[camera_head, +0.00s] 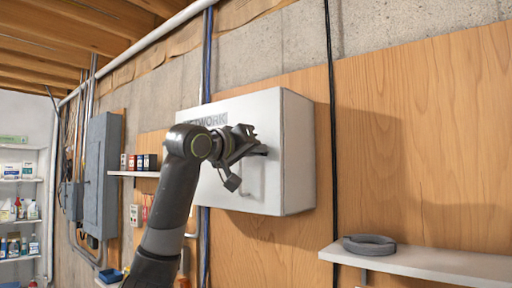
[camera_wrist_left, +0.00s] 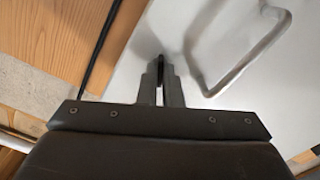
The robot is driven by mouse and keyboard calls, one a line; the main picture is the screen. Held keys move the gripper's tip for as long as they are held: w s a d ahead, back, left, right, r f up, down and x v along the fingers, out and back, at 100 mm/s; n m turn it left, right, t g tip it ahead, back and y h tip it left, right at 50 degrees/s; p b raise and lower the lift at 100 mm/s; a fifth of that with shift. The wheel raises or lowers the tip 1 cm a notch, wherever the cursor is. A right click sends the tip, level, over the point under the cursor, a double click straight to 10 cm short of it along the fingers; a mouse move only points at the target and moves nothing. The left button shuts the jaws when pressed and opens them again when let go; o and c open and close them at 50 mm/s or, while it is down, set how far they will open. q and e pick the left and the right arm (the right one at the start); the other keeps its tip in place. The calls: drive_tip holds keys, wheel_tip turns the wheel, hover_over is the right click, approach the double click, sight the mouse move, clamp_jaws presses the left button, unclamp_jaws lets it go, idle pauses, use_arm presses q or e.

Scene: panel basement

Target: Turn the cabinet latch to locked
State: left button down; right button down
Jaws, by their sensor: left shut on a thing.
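The white cabinet (camera_head: 296,150) with "NETWORK" lettering hangs on the wood panel wall, its door facing left. My left gripper (camera_head: 262,149) is at the door near its right edge, and my arm covers much of the door. In the left wrist view my left gripper (camera_wrist_left: 160,88) is shut on a small dark piece, the latch (camera_wrist_left: 160,68), against the white door. Its shape and angle are mostly hidden by the fingers. A metal bar handle (camera_wrist_left: 243,68) is on the door beside the fingers, apart from them. My right gripper is not in view.
A white shelf (camera_head: 430,264) with a grey ring-shaped object (camera_head: 369,244) is at the lower right. A black cable (camera_head: 332,120) runs down the wall right of the cabinet. A grey electrical panel (camera_head: 100,175) and a small shelf with boxes (camera_head: 139,162) are to the left.

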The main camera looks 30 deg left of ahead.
use_arm(q)
drive_tip(key=m+p, duration=0.2)
drive_tip(key=m, duration=0.3)
drive_tip(key=shift+m, duration=0.3)
idle(0.4)
drive_tip(key=c, duration=1.6)
unclamp_jaws()
drive_tip(key=s+a+b, duration=0.1)
drive_tip(key=s+b, duration=0.6)
drive_tip(key=s, duration=1)
drive_tip(key=shift+s+a, duration=0.15)
drive_tip(key=shift+a, duration=0.05)
